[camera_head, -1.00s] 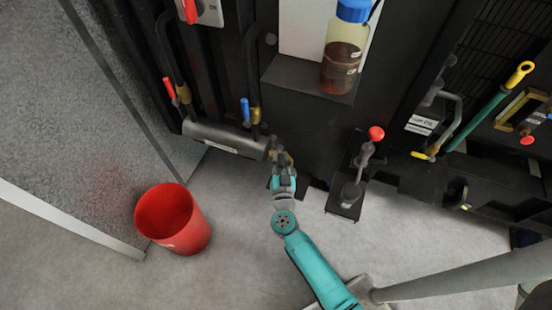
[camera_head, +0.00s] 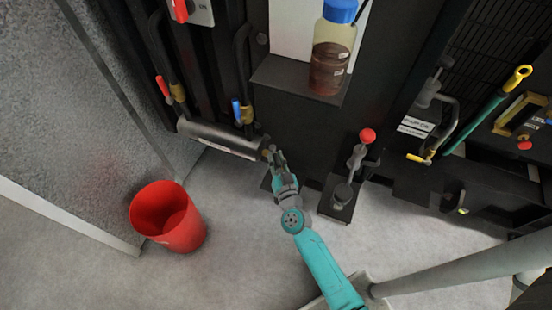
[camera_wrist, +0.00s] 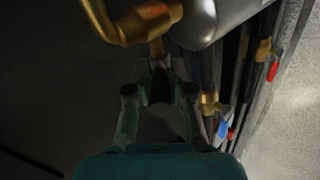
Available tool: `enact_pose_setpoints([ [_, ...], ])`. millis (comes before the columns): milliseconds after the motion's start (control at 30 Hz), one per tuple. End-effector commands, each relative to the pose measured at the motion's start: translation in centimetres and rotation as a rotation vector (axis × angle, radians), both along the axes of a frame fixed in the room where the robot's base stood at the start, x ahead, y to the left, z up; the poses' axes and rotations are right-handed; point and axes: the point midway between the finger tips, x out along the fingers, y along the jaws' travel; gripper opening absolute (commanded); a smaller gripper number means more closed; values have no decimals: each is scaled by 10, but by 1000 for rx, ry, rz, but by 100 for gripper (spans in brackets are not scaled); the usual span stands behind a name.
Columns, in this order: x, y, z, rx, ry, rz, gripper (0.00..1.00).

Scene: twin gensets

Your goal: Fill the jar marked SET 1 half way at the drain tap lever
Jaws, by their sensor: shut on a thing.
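My gripper (camera_head: 279,163) is at the right end of a grey horizontal cylinder (camera_head: 218,138), low on the black machine. In the wrist view my gripper (camera_wrist: 160,95) has a small grey thing (camera_wrist: 160,88) between its fingers. It lies just below a brass tap fitting (camera_wrist: 150,22); I cannot tell whether it is the tap's lever or part of a jar. No SET 1 marking is readable. A clear bottle (camera_head: 331,56) with a blue cap and brown liquid stands on a ledge above; I cannot tell its marking.
A red bucket (camera_head: 186,232) stands on the floor at left. Red-handled (camera_head: 163,88) and blue-handled (camera_head: 237,111) valves sit above the cylinder. A red-knobbed lever (camera_head: 367,136) stands to the right of my gripper. Bare floor lies between the bucket and my arm.

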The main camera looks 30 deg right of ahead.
Motion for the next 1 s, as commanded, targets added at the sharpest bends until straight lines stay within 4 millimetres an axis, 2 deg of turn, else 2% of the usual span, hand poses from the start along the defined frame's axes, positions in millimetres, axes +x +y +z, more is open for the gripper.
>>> enact_pose_setpoints([
  [267,0,0,0,0,0,0,0],
  [300,0,0,0,0,0,0,27],
  [400,0,0,0,0,-1,0,49],
  [767,-3,1,0,0,0,0,49],
  [867,-12,3,0,0,0,0,49],
  [1000,-34,8,-1,-1,2,1,49],
])
